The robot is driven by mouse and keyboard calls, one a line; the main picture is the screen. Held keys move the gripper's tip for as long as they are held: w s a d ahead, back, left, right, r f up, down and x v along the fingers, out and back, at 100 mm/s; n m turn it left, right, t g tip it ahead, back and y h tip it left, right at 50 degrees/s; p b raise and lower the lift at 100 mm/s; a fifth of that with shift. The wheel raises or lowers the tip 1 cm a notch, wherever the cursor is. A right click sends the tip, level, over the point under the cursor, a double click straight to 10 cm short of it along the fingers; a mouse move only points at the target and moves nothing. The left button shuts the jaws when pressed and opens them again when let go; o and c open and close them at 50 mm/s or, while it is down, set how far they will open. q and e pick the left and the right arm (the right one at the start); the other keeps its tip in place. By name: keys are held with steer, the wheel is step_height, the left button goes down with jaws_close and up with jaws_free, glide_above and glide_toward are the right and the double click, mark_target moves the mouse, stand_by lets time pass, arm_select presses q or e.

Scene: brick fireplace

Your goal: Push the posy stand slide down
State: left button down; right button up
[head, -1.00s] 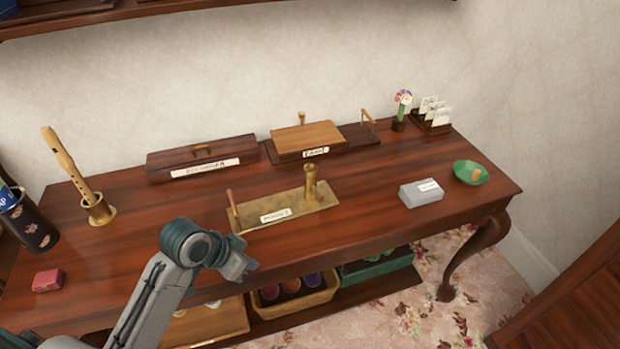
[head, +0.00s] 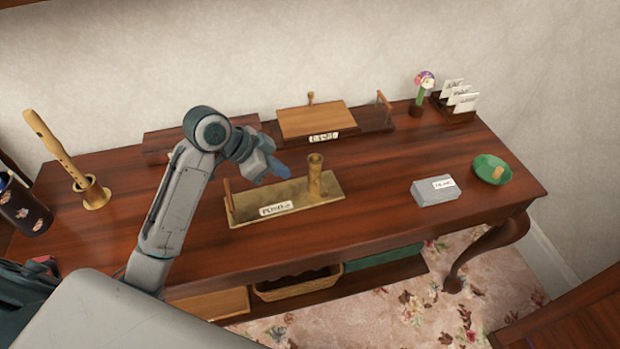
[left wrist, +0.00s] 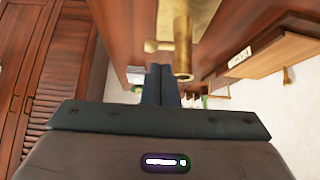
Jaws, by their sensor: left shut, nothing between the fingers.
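The posy stand is a long brass tray (head: 245,213) with a paper label, lying on the wooden table. An upright brass tube (head: 315,176) stands near its right end, and a thin upright post (head: 229,198) at its left end. In the left wrist view the brass tube (left wrist: 183,50) shows close, with a small round knob (left wrist: 151,46) sticking out of its side. My left gripper (head: 283,173) is shut and empty, above the tray's back edge and left of the tube, apart from it. Its closed fingers also show in the left wrist view (left wrist: 160,85).
Behind stand a wooden board on a base (head: 315,119) and a long dark box (head: 165,146), partly hidden by my arm. A grey box (head: 434,193), green bowl (head: 490,168), flower holder (head: 418,105) and card rack (head: 457,104) are to the right.

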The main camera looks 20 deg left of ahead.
mark_target(319, 186)
arm_select(q)
steer(key=x, duration=0.3)
steer(key=p+x, duration=0.1)
steer(key=x, duration=0.5)
steer(key=shift+w+d+r, duration=0.25)
steer(key=shift+d+r, duration=0.05)
steer(key=shift+r, duration=0.05)
steer(key=shift+w+d+f, duration=0.15)
steer(key=shift+d+f, duration=0.05)
steer(key=shift+f, duration=0.05)
arm_select(e)
steer(key=shift+w+d+r, duration=0.15)
steer(key=shift+w+r, duration=0.2)
steer(key=shift+r, duration=0.35)
steer(key=shift+w, duration=0.1)
